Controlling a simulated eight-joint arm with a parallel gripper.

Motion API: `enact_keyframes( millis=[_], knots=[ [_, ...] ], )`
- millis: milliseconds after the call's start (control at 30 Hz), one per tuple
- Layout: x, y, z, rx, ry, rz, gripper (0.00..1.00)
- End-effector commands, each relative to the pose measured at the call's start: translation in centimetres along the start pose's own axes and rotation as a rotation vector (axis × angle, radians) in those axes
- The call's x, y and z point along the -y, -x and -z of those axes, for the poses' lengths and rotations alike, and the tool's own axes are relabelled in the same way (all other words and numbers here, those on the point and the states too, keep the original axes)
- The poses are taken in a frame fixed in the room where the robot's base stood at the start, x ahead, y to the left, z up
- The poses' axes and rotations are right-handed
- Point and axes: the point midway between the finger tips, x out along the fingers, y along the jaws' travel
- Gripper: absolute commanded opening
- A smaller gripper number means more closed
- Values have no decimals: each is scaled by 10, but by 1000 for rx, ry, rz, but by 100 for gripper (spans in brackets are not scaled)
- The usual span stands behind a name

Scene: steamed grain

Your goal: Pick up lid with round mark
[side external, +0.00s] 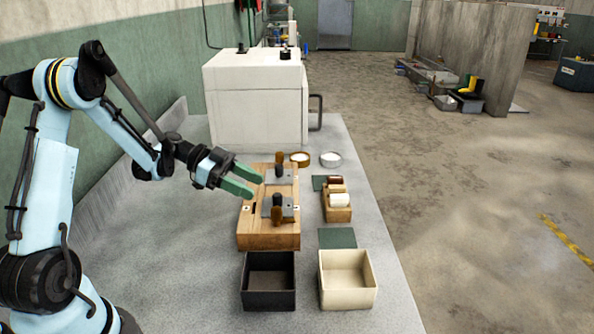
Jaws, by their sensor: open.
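Two grey metal lids lie on a wooden block on the bench. The far lid (289,179) has a dark upright knob. The near lid (288,214) has a knob with a dark top and a brown lower part. Small marks show near their right edges, but their shapes are too small to tell, so I cannot say which lid has the round mark. The wooden block (262,241) has a dark slot at its left. My gripper (256,186) has green fingers, spread open and empty, just left of the far lid and above the block's left side.
A black box (269,301) and a cream box (348,298) stand in front. A wooden rack (337,214) with rolls, a green pad (337,238) and two small round dishes (330,159) are at right. A large white cabinet (253,103) stands behind.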

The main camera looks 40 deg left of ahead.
Motion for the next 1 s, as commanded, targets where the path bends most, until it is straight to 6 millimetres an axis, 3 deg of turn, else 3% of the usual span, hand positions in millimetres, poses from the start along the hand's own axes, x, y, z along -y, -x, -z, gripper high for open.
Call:
enact_keyframes(
  millis=[233,533,833,1000],
  knots=[
    [0,-18,1,0,1,-1,53],
    [-1,-58,4,0,1,-2,53],
    [0,-62,4,0,2,1,53],
    [0,-62,4,1,2,1,29]
  ],
)
